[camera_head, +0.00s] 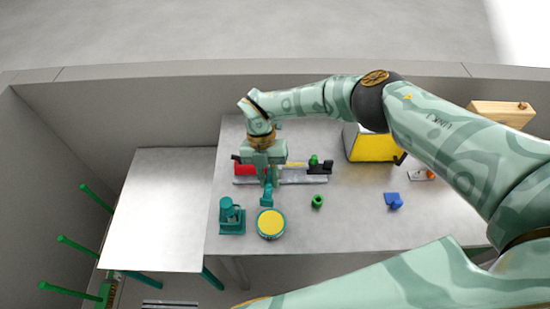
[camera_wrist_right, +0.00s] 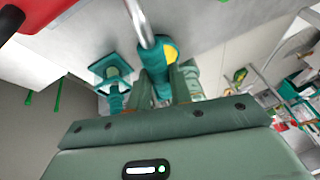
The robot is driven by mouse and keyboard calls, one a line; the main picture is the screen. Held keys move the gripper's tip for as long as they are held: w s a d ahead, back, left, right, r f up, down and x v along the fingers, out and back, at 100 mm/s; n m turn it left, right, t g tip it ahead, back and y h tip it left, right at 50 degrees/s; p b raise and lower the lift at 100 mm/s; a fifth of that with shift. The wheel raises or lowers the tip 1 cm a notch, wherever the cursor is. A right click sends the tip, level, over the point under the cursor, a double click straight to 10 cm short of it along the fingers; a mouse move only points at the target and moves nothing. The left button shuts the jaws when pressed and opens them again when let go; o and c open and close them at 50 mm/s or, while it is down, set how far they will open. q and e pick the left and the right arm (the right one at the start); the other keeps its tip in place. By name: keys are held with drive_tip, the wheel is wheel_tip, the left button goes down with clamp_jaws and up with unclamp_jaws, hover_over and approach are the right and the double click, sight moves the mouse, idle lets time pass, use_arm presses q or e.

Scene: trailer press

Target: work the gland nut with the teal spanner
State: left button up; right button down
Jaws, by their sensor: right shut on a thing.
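My right gripper (camera_head: 267,182) points down over the table. In the right wrist view its fingers (camera_wrist_right: 162,88) are shut on a teal handle (camera_wrist_right: 152,52), which appears to be the teal spanner. A silver shaft (camera_wrist_right: 140,20) runs from the handle out of the top of that view, so its far end is hidden. In the head view a teal part (camera_head: 267,197) shows just below the gripper. I cannot single out the gland nut; the arm and gripper cover part of the work area. My left gripper is not in view.
On the grey table (camera_head: 345,225) are a red block (camera_head: 244,169), a teal fixture (camera_head: 231,217), a yellow disc (camera_head: 271,222), a green piece (camera_head: 317,201), a blue piece (camera_head: 393,201) and a yellow-faced box (camera_head: 372,147). A bare pale panel (camera_head: 160,215) lies left.

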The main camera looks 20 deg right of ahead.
drive_tip(key=shift+s+d+n+h, duration=0.4)
drive_tip(key=shift+d+n, duration=0.3)
drive_tip(key=shift+n, duration=0.2)
drive_tip(key=shift+d, duration=0.1)
drive_tip(key=d+n, duration=0.1)
drive_tip(key=d+n+h, duration=0.1)
drive_tip(key=n, duration=0.1)
drive_tip(key=shift+s+d+p, duration=0.2)
drive_tip(key=shift+d+p, duration=0.05)
drive_tip(key=shift+p, duration=0.15)
drive_tip(key=d+n, duration=0.1)
drive_tip(key=d+n+t+h, duration=0.1)
drive_tip(key=n, duration=0.1)
drive_tip(key=shift+w+d+p, duration=0.15)
drive_tip(key=shift+d+p, duration=0.15)
